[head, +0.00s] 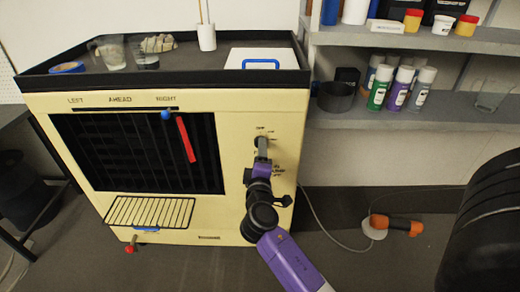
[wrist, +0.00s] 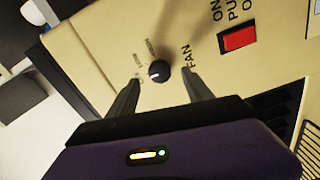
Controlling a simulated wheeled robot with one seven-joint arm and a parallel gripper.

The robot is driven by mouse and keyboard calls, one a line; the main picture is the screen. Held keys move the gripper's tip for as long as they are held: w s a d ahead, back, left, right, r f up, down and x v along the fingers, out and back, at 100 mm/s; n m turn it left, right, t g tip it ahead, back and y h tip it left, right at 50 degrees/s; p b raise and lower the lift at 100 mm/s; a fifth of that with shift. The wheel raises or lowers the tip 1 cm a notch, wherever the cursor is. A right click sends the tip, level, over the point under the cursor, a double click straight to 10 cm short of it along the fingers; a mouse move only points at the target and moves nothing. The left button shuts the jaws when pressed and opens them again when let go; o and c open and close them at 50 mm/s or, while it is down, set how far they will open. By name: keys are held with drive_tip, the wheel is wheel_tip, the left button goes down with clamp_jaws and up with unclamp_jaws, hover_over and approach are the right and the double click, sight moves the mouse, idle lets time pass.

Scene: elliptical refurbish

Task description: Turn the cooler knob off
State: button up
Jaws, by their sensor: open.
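The cooler (head: 210,215) is a cream box with a dark front grille. Its small round black knob (wrist: 159,71), with a white pointer mark, is on the front panel beside the word FAN. My gripper (head: 261,140) is at the upper right of the cooler's front. In the wrist view my gripper (wrist: 161,80) is open, with one fingertip to the left of the knob and one to the right. Gaps show between the fingers and the knob. How far the fingertips are from the panel is hard to tell. The head view does not show the knob clearly.
A red pump switch (wrist: 239,39) is close to the right fingertip. A red strip (head: 186,139) hangs on the grille. Cups and a white board with a blue handle (head: 262,64) are on the cooler's top. Shelves (head: 440,108) with spray cans stand at right; an orange tool (head: 402,225) lies below.

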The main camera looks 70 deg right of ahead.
drive_tip(key=shift+v, duration=2.25)
drive_tip(key=w+a+t+y, duration=0.3)
drive_tip(key=w+a+t, duration=0.1)
drive_tip(key=a+t, duration=0.15)
drive_tip(key=s+a+t+y+p, duration=0.3)
drive_tip(key=a+y, duration=0.4)
drive_tip(key=a, duration=0.7)
drive_tip(key=s+a+r+m+y+p, duration=0.1)
drive_tip(key=s+a+r+y+p, duration=0.1)
drive_tip(key=s+a, duration=0.5)
drive_tip(key=s+a+r+m+y+p, duration=0.1)
drive_tip(key=s+a+r+y, duration=0.3)
drive_tip(key=s+a, duration=0.4)
drive_tip(key=shift+s+a+r+y+p, duration=0.25)
drive_tip(key=shift+s+r+p, duration=0.55)
drive_tip(key=shift+s, duration=1.9)
